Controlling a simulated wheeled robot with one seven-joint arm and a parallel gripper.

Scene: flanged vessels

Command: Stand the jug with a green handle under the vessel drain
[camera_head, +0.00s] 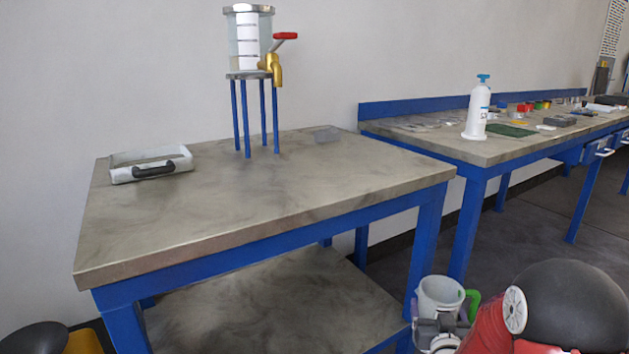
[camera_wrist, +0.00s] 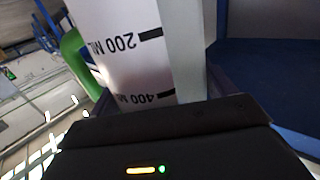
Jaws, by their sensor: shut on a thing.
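The jug (camera_head: 440,292) is white with a green handle and is at the lower right in the head view, beside the near right leg of the table. My gripper (camera_head: 440,328) is shut on the jug; its fingertips are partly hidden. In the wrist view the jug's wall (camera_wrist: 118,45) fills the middle, with 200 ML and 400 ML marks upside down, and the green handle (camera_wrist: 75,58) on its left. The clear vessel (camera_head: 247,45) stands on blue legs at the table's back. Its brass drain tap (camera_head: 273,68) with a red lever points down over the tabletop.
The steel-topped table (camera_head: 230,210) is clear in front of the vessel. A second bench (camera_head: 480,150) holds a white bottle (camera_head: 478,110) and small items.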

